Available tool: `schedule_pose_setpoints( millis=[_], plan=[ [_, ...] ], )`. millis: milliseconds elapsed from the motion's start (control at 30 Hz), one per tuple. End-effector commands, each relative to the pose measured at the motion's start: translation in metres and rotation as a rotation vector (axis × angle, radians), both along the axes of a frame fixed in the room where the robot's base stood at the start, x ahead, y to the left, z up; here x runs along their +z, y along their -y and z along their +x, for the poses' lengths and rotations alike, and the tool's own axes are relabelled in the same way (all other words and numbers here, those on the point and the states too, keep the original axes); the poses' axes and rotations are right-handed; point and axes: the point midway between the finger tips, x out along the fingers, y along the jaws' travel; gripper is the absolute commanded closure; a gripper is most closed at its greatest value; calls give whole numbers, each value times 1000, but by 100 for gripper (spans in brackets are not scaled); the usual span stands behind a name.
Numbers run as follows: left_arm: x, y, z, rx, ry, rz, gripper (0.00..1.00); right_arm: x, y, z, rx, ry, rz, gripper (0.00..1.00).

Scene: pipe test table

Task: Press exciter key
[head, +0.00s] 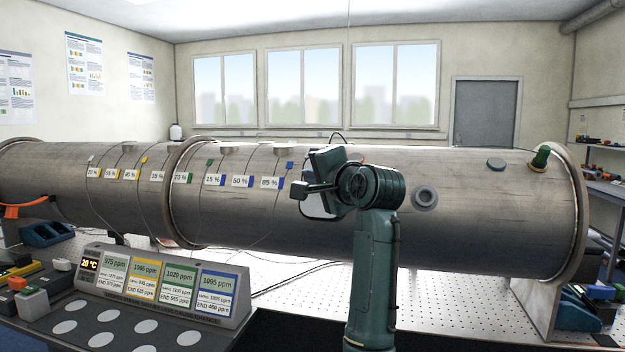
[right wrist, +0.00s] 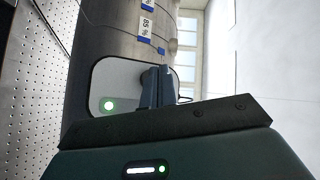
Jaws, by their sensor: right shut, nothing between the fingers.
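A pale rounded plate (right wrist: 125,75) with a lit green spot (right wrist: 109,105) sits against the metal pipe in the right wrist view; it may be the exciter, but I see no label on it. In the head view the plate (head: 314,208) is mostly hidden behind my right gripper (head: 297,190). In the wrist view the dark fingers of this gripper (right wrist: 157,82) are together, empty, and overlap the right part of the plate. I cannot tell whether they touch it. My left gripper is not in view.
The long metal pipe (head: 480,220) spans the table, with percent labels (head: 240,181) and thin cables around it. A display console (head: 160,284) with several ppm panels stands at front left, near pale round discs (head: 100,339). The perforated tabletop (head: 460,300) is clear at front right.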

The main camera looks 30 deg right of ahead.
Motion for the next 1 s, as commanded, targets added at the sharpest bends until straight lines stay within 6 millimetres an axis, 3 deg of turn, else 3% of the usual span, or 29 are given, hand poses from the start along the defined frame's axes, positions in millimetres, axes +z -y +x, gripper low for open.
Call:
schedule_pose_setpoints(
  millis=[1000],
  plan=[
    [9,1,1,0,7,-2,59,-5,9,8,0,-1,0,100]
  ],
)
